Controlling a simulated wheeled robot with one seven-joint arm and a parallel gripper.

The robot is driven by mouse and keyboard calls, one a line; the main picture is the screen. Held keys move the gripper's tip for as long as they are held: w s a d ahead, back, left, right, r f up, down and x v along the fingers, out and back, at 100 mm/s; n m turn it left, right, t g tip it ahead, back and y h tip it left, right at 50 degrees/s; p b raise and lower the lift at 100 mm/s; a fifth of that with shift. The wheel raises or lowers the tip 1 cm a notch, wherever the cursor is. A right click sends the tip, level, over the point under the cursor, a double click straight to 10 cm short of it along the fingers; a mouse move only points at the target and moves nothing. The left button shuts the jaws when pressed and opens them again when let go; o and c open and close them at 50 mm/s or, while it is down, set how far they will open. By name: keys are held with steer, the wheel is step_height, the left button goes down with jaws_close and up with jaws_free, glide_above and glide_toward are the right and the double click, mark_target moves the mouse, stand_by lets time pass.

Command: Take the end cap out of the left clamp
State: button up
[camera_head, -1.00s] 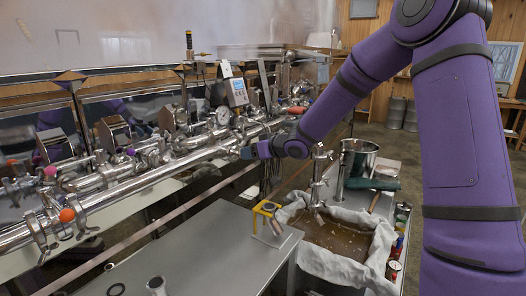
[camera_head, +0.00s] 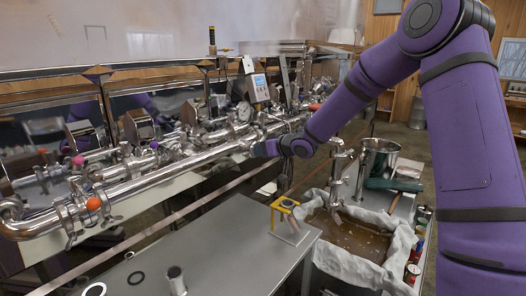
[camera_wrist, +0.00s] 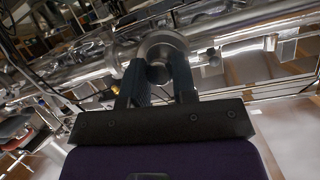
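My gripper (camera_head: 254,150) is beside the long steel pipe (camera_head: 170,170) in the head view, its tips close to a fitting on it. In the wrist view, the two dark fingers of my gripper (camera_wrist: 160,78) stand apart. A round steel piece (camera_wrist: 163,46), perhaps the end cap in its clamp, lies at and just beyond the fingertips. I cannot tell whether the fingers touch it. A clamp with an orange knob (camera_head: 93,203) sits at the pipe's left end. Which clamp is the left one is unclear.
A grey table (camera_head: 215,235) in front holds a yellow stand (camera_head: 284,206), dark rings (camera_head: 136,277) and a small steel fitting (camera_head: 176,278). A cloth-lined basin (camera_head: 345,262) of brown liquid and a steel pot (camera_head: 377,158) stand at right. A meter (camera_head: 260,86) rises behind the pipe.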

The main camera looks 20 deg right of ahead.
steer(key=shift+o, duration=1)
jaws_close()
steer(key=shift+s+d, duration=0.1)
steer(key=shift+s+d+r, duration=0.15)
steer(key=shift+s+d, duration=0.05)
steer(key=shift+s, duration=0.05)
steer(key=shift+s+d+r, duration=0.1)
steer(key=shift+s, duration=0.1)
steer(key=shift+d+f+v, duration=0.1)
steer(key=shift+f+v, duration=0.05)
steer(key=shift+v, duration=0.65)
steer(key=shift+d+f+v, duration=0.1)
steer(key=shift+f+v, duration=0.1)
steer(key=shift+v, duration=0.6)
steer(key=shift+f+v, duration=0.15)
steer(key=shift+v, duration=0.7)
steer(key=shift+s, duration=0.1)
